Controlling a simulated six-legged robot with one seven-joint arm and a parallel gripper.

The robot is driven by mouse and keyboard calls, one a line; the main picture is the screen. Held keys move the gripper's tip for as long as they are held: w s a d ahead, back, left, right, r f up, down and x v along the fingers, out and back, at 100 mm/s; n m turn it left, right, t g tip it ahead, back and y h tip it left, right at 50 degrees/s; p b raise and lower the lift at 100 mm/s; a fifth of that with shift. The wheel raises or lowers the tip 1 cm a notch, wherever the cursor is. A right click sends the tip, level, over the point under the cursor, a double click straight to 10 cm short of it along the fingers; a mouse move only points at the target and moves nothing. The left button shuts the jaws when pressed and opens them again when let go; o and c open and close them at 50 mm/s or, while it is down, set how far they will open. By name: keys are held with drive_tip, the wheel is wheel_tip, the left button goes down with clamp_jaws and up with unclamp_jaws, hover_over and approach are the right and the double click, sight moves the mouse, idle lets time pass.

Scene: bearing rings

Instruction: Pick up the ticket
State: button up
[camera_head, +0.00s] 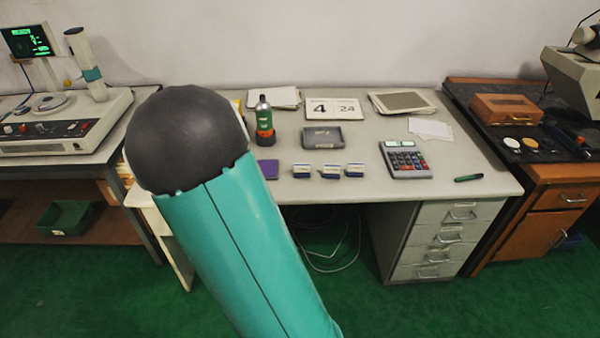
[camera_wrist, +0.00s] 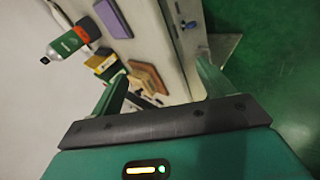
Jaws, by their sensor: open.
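I cannot make out a ticket for certain. Loose white paper slips (camera_head: 430,128) lie on the grey desk (camera_head: 350,185), right of the middle, behind the calculator, and may be or include it. My gripper (camera_wrist: 160,86) shows in the wrist view with its two green fingers apart and nothing seen held between them. The desk edge and several small items lie beyond the fingers, in a tilted view. In the head view my own arm hides the gripper and the desk's left end.
A green bottle (camera_head: 264,118), grey tray (camera_head: 322,138), calculator (camera_head: 406,160), small blue-and-white boxes (camera_head: 329,171), date card (camera_head: 333,108) and green marker (camera_head: 469,177) stand or lie on the desk. A purple pad (camera_wrist: 113,18) and wooden block (camera_wrist: 148,78) show in the wrist view.

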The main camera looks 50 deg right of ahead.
drive_tip(key=s+d+f+n+t+h, duration=0.2)
drive_tip(key=s+d+f+n+h, duration=0.1)
drive_tip(key=d+n, duration=0.6)
drive_tip(key=s+d+f+n+t+h, duration=0.2)
drive_tip(key=s+d+f+n+h, duration=0.1)
drive_tip(key=d+n, duration=0.7)
drive_tip(key=shift+s+d+t+h, duration=0.4)
drive_tip(key=shift+s+d+h, duration=0.5)
drive_tip(key=shift+d, duration=0.05)
drive_tip(key=shift+w, duration=0.1)
